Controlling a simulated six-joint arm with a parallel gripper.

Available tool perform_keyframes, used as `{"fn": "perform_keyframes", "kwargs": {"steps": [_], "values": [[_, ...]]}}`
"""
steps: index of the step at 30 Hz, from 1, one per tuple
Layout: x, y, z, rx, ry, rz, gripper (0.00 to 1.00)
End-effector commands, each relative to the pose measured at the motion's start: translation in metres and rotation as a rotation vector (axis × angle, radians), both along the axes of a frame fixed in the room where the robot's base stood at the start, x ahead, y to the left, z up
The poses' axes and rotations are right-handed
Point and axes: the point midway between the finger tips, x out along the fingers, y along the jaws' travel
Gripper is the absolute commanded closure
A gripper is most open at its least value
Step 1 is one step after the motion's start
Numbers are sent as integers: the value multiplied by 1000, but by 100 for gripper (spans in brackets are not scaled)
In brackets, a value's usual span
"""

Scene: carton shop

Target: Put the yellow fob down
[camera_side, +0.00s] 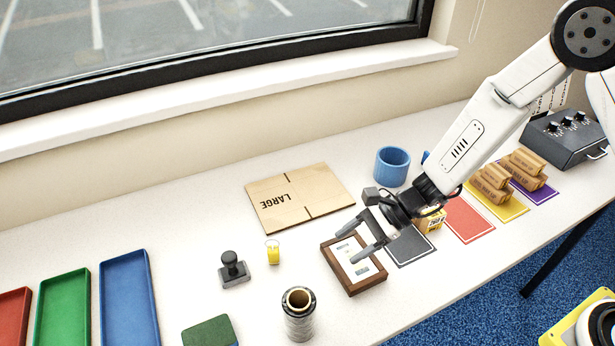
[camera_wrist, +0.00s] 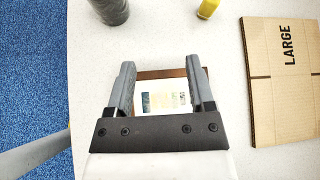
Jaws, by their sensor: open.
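The yellow fob (camera_side: 272,253) stands on the white table, between the black stamp and the wooden frame in the side view. It also shows at the top of the wrist view (camera_wrist: 208,8), partly cut off by the picture's edge. My gripper (camera_side: 361,243) is open and empty above the wooden frame (camera_side: 374,284), apart from the fob. In the wrist view my gripper's two fingers (camera_wrist: 161,85) are spread over the frame's white card (camera_wrist: 160,98).
A flat LARGE carton (camera_side: 290,190) lies behind the fob. A black stamp (camera_side: 233,268) and a film roll (camera_side: 299,318) stand near it. A blue cup (camera_side: 391,165) is at the back. Blue (camera_side: 128,300) and green trays (camera_side: 64,310) lie at left.

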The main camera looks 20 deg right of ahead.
Motion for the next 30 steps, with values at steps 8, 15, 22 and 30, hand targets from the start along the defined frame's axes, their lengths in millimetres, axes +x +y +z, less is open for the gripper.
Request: {"fn": "perform_keyframes", "kwargs": {"steps": [8,15,22,30], "values": [[-40,-44,19,-233,-152,303,31],[-65,-90,32,-442,-304,560,31],[-81,-136,46,-645,-466,801,31],[-89,-184,67,-875,-663,1077,31]]}}
